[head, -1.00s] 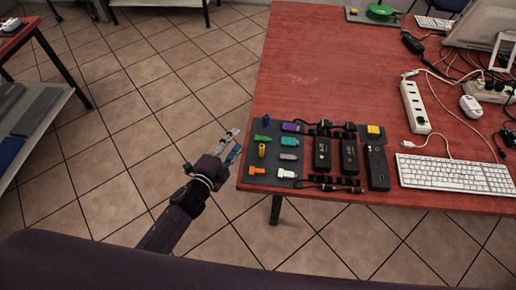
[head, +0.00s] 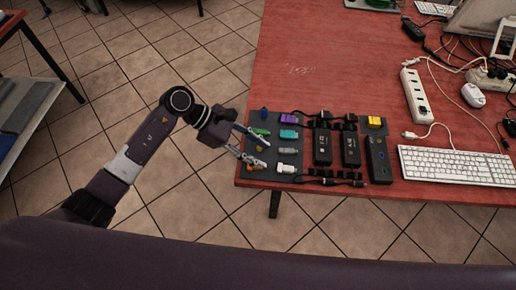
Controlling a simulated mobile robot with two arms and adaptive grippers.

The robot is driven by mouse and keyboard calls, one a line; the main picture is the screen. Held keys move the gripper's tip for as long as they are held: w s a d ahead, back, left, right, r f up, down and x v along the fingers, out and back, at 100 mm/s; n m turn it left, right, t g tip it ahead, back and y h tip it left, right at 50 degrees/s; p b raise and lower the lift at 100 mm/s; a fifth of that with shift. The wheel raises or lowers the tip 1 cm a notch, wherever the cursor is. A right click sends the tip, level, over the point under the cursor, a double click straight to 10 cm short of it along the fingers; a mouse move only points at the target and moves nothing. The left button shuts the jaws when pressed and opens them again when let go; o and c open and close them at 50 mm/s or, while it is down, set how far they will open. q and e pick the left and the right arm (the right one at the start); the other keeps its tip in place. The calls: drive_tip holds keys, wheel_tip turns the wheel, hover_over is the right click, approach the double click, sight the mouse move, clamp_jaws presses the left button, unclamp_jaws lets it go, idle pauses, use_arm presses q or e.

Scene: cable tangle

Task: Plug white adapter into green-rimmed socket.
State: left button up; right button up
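The white adapter (head: 286,168) lies at the near end of a dark mat (head: 297,122) of small coloured adapters on the red table. My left gripper (head: 267,155) comes in over the table's left edge with its two fingers spread and nothing between them. It is above the left column of adapters, left of the white adapter and apart from it. My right gripper is not in view.
Black boxes with cables (head: 322,147) stand right of the small adapters. A white power strip (head: 414,96), a keyboard (head: 457,166), a mouse (head: 473,95) and tangled cables fill the right side. The red table (head: 320,60) is clear behind the mat.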

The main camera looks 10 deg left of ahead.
sight(286, 168)
use_arm(q)
drive_tip(key=b+x, duration=0.2)
drive_tip(key=x, duration=0.4)
drive_tip(key=shift+d+f, duration=0.2)
drive_tip(key=shift+f, duration=0.15)
drive_tip(key=shift+b+x, duration=1.05)
drive_tip(key=shift+d+r, duration=0.15)
drive_tip(key=shift+d, duration=0.05)
clamp_jaws()
drive_tip(key=shift+r, duration=0.15)
